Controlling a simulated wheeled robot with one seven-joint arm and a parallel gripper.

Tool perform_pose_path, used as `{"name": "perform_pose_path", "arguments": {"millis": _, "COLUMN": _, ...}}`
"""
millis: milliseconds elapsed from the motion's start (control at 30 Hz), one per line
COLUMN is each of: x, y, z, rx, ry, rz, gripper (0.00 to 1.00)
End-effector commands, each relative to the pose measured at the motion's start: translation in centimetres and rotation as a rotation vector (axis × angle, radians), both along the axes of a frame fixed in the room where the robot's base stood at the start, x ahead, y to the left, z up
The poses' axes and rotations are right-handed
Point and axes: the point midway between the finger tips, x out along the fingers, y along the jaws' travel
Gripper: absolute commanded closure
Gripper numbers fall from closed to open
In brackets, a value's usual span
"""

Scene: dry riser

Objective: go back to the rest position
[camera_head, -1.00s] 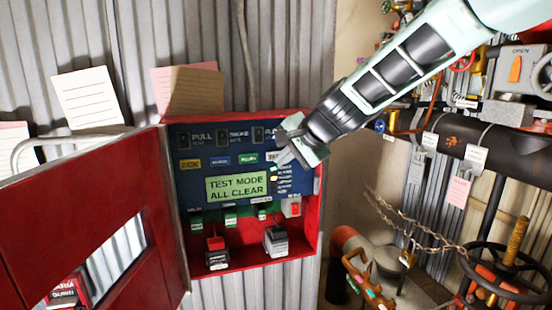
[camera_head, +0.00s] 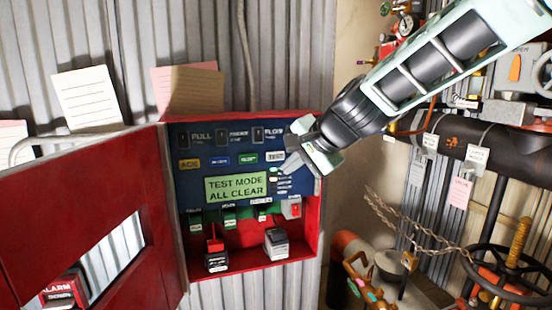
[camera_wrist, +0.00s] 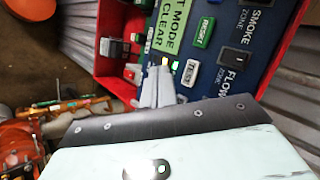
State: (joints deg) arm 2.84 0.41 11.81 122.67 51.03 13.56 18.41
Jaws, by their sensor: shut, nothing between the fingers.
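My gripper (camera_head: 290,165) is in front of the right side of an open red alarm panel box (camera_head: 318,200). Its fingers are shut and empty, and they also show in the wrist view (camera_wrist: 158,80). The blue panel face (camera_head: 188,180) carries a green display (camera_head: 236,188) reading "TEST MODE ALL CLEAR". In the wrist view the fingertips appear close to a white TEST button (camera_wrist: 178,82). Whether they touch the panel I cannot tell. A green RESET button (camera_wrist: 203,33) and black switches (camera_wrist: 235,60) lie beyond.
The red box door (camera_head: 90,215) swings out to the left. To the right are a dark pipe (camera_head: 480,150) with hanging tags, a chain (camera_head: 410,220) and a valve handwheel (camera_head: 500,265). Paper notes (camera_head: 88,98) stick to the corrugated wall above the door.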

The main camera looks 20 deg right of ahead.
Motion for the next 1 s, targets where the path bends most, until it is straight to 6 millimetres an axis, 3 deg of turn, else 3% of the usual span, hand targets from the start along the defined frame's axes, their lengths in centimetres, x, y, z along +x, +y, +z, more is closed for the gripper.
{"name": "perform_pose_path", "arguments": {"millis": 500, "x": 0.0, "y": 0.0, "z": 0.0, "rx": 0.000, "ry": 0.000, "rz": 0.000, "gripper": 1.00}}
{"name": "perform_pose_path", "arguments": {"millis": 600, "x": -1.2, "y": 1.4, "z": -0.9, "rx": -0.034, "ry": 0.017, "rz": 0.067, "gripper": 1.00}}
{"name": "perform_pose_path", "arguments": {"millis": 667, "x": -2.9, "y": 3.1, "z": -2.0, "rx": -0.077, "ry": 0.038, "rz": 0.154, "gripper": 1.00}}
{"name": "perform_pose_path", "arguments": {"millis": 767, "x": -7.5, "y": 6.5, "z": -4.6, "rx": -0.191, "ry": 0.087, "rz": 0.372, "gripper": 1.00}}
{"name": "perform_pose_path", "arguments": {"millis": 900, "x": -16.0, "y": 9.8, "z": -9.0, "rx": -0.397, "ry": 0.162, "rz": 0.758, "gripper": 1.00}}
{"name": "perform_pose_path", "arguments": {"millis": 1000, "x": -22.0, "y": 10.1, "z": -11.8, "rx": -0.550, "ry": 0.209, "rz": 1.031, "gripper": 1.00}}
